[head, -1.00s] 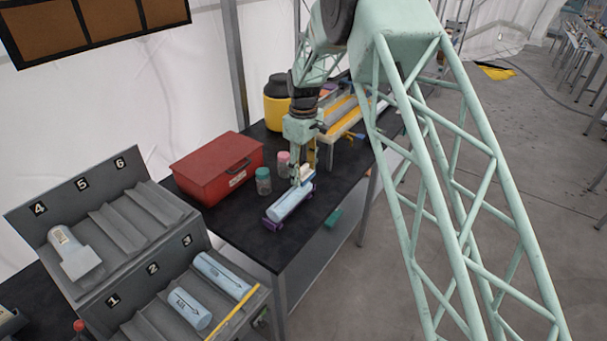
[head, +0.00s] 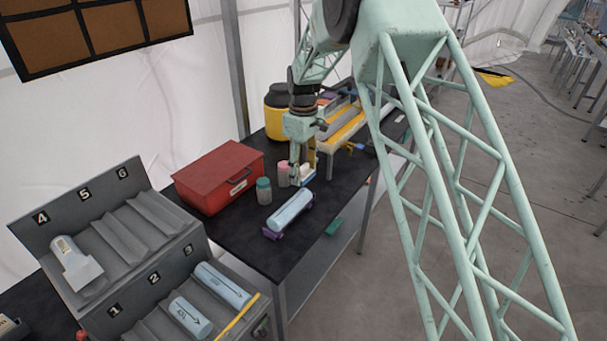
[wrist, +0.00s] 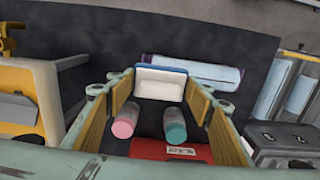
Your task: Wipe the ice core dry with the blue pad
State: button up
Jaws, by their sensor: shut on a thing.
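The ice core (head: 289,211) is a pale blue cylinder lying in a purple cradle (head: 271,235) on the black bench. It also shows in the wrist view (wrist: 215,74), lying just past the pad. My gripper (head: 302,174) is shut on the pad (head: 308,172), beyond the core's far end in the head view. In the wrist view the pad (wrist: 160,84) is a white block with a blue edge, between the fingertips of my gripper (wrist: 162,88). The pad looks clear of the core, though it hides part of it in the wrist view. I cannot tell the pad's height.
A red box (head: 217,180), a teal-lidded jar (head: 264,190) and a pink-lidded jar (head: 283,174) stand close left of my gripper. A yellow-grey device (head: 341,130) stands behind. A numbered rack (head: 135,245) holding more cores is front left.

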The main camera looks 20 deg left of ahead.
jog(key=shift+r+p, duration=0.35)
jog(key=shift+r, duration=0.7)
jog(key=s+d+f+m+b, duration=0.25)
jog(key=d+f, duration=0.25)
jog(key=d, duration=0.6)
jog(key=s+d+f+m+b, duration=0.2)
jog(key=d+f+m+b, duration=0.3)
jog(key=d, duration=0.6)
jog(key=s+d+f+m+b, duration=0.1)
jog(key=s+d+f+m, duration=0.15)
jog(key=d+f, duration=0.6)
jog(key=s+d+f+m+b, duration=0.1)
jog(key=s+d+m, duration=0.1)
jog(key=s+d, duration=0.2)
jog(key=s+d+f+m+b, duration=0.1)
jog(key=s+d, duration=0.3)
jog(key=d, duration=0.6)
jog(key=shift+f+m, duration=0.35)
jog(key=shift+m, duration=0.15)
jog(key=shift+w, duration=0.1)
